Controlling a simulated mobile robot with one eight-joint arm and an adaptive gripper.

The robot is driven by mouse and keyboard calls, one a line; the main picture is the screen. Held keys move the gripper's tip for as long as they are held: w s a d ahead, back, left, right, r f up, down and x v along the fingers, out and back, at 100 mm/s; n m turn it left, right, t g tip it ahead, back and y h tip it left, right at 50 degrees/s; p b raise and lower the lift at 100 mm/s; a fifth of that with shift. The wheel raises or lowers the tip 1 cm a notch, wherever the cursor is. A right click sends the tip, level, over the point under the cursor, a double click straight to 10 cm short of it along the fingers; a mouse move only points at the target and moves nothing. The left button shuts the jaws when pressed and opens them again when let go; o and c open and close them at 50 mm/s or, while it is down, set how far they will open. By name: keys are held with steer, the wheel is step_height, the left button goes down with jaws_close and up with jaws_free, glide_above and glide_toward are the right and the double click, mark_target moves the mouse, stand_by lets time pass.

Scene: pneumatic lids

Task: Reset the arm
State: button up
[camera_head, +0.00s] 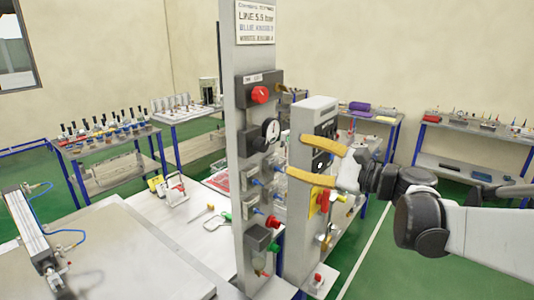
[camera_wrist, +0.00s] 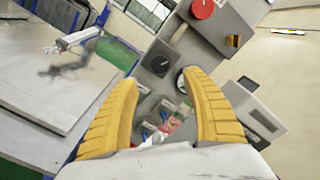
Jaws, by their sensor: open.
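My gripper (camera_head: 318,162) has two yellow fingers and reaches in from the right in the head view. Its fingers are spread apart and nothing is seen between them. It shows in front of the grey upright panel (camera_head: 242,150), which bears a red knob (camera_head: 260,94), a round gauge (camera_head: 270,130) and several small valves. In the wrist view my gripper (camera_wrist: 160,92) is also open, with the panel ahead showing a red knob (camera_wrist: 202,8) and a black knob (camera_wrist: 160,60) beyond the fingers. Whether a finger touches the panel I cannot tell.
A grey box on a second post (camera_head: 316,112) stands close behind my fingers. A pale workbench (camera_head: 130,240) with a pneumatic cylinder (camera_head: 28,230) lies at left. Tables with tools stand along the back. Green floor (camera_head: 400,265) is open at lower right.

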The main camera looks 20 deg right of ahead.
steer(key=s+a+f+n+g+h+b, duration=0.1)
steer(key=s+a+f+n+g+b, duration=0.2)
steer(key=f, duration=0.5)
steer(key=s+a+f+n+g+h+b, duration=0.1)
steer(key=s+a+f+n+h+b, duration=0.2)
steer(key=f, duration=0.5)
steer(key=s+a+f+n+g+b, duration=0.25)
steer(key=s+a+f+b, duration=0.2)
steer(key=f, duration=0.35)
steer(key=s+d+f+n+h+b, duration=0.4)
steer(key=s+f+n+h+b, duration=0.2)
steer(key=f+n, duration=0.5)
steer(key=s+f+g+b, duration=0.1)
steer(key=s+f+b, duration=0.1)
steer(key=s+f, duration=0.1)
steer(key=shift+s+f+h+b, duration=0.3)
steer(key=shift+s+f+b, duration=0.05)
steer(key=shift+f+b, duration=0.05)
